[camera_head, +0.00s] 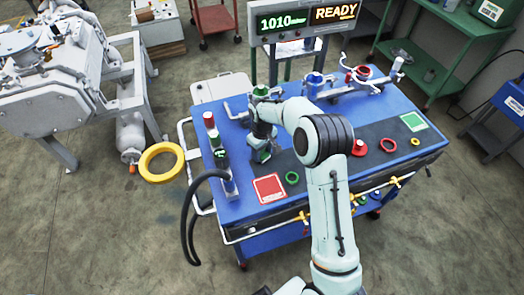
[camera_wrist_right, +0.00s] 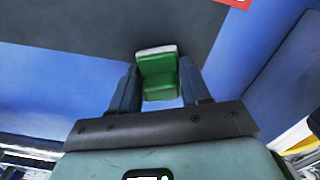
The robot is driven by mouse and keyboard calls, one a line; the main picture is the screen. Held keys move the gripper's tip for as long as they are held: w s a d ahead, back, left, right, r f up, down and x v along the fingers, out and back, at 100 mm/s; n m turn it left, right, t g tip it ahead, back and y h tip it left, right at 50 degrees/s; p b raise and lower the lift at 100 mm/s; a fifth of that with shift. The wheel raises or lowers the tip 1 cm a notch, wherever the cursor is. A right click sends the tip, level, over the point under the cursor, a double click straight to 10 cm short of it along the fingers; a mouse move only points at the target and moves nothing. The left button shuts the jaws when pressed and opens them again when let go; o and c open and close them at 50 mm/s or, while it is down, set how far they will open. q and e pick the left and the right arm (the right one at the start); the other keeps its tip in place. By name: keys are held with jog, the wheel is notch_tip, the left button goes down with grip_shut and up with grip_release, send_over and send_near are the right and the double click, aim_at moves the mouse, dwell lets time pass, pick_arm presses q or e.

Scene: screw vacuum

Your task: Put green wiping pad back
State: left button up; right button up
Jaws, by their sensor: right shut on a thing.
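The green wiping pad (camera_wrist_right: 158,86) is a small green block with a pale edge. It shows in the right wrist view between the two dark fingers of my right gripper (camera_wrist_right: 161,88), which is shut on it. In the head view my right gripper (camera_head: 262,151) is over the left part of the blue table, and the pad cannot be clearly made out there. A flat green square with a pale border (camera_head: 413,121) lies at the table's right end. A similar red square (camera_head: 269,189) lies at the front left, near my right gripper. My left gripper is not in view.
The blue table (camera_head: 232,207) carries a dark strip with a green ring (camera_head: 292,178), a red knob (camera_head: 359,148) and a red ring (camera_head: 388,145). Metal fittings stand along its back. A bottle-like column (camera_head: 216,141) stands at the left edge. The display reads READY (camera_head: 335,12).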

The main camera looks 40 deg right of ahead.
jog(key=shift+f, duration=0.1)
jog(key=o, duration=1)
notch_tip(320, 180, up, 12)
jog(key=shift+r+p, duration=0.2)
jog(key=shift+p, duration=0.25)
jog(key=shift+f, duration=0.1)
